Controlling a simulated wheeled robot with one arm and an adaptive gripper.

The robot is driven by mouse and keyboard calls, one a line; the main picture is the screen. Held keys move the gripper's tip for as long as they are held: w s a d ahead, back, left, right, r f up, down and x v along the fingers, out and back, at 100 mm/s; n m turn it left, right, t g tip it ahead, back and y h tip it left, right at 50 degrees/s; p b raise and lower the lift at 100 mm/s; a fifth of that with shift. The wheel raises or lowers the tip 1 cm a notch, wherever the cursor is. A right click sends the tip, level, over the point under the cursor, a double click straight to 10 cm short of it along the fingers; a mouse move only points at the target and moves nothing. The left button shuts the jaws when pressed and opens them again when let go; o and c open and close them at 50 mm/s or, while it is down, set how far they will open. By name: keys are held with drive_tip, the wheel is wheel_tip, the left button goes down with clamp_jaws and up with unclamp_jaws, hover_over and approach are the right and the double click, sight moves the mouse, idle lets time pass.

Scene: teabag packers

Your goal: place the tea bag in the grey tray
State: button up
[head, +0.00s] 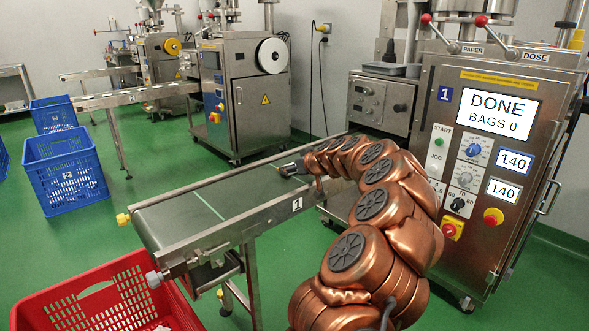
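My copper arm reaches over the far part of the conveyor belt marked 1. My gripper (284,168) is small and dark, low over the belt near its far side edge. I cannot tell whether its fingers are open or shut, or whether they hold anything. No tea bag can be made out on the belt. A shallow grey tray (391,69) sits on top of the steel cabinet left of the packing machine, well behind and to the right of my gripper.
The conveyor (180,215) runs from the packing machine (500,150), whose screen reads DONE, BAGS 0. A red crate (95,290) stands below its near end, with pale scraps inside. Blue crates (66,172) stand at left. Green floor is clear between.

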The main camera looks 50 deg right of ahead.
drive_tip(key=o, duration=0.6)
drive_tip(key=shift+f, duration=0.1)
drive_tip(key=shift+o, duration=0.2)
drive_tip(key=shift+r+p, duration=0.3)
drive_tip(key=p+v, duration=0.2)
drive_tip(key=v, duration=1)
drive_tip(key=shift+p, duration=0.4)
drive_tip(key=shift+f, duration=0.1)
